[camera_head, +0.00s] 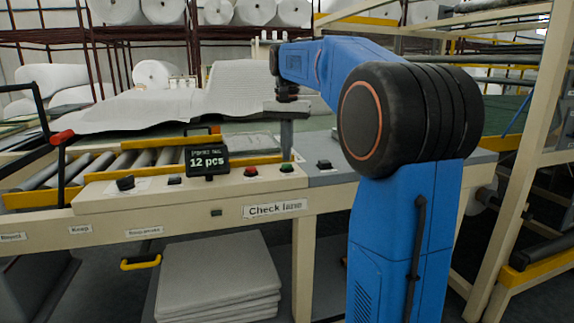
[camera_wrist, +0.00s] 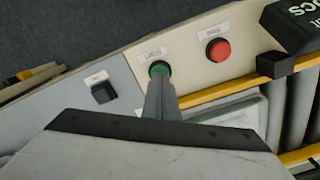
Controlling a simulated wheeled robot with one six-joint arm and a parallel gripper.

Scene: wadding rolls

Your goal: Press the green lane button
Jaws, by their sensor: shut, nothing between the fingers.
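The green lane button (camera_head: 287,168) sits on the cream panel above the "Check lane" label, to the right of the red button (camera_head: 251,172). In the wrist view the green button (camera_wrist: 159,67) shows as a green cap in a dark ring, partly covered by my fingertips. My gripper (camera_head: 287,146) points down just above the green button, and its fingers are shut with nothing between them. In the wrist view the closed tips of my gripper (camera_wrist: 160,82) overlap the button's lower edge. I cannot tell whether they touch it.
A display reading "12 pcs" (camera_head: 207,160) stands left of the red button, which also shows in the wrist view (camera_wrist: 218,50). A black switch (camera_head: 324,164) is on the grey panel to the right. Rollers (camera_head: 95,167) lie at left. Folded grey sheets (camera_head: 218,278) are stacked below.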

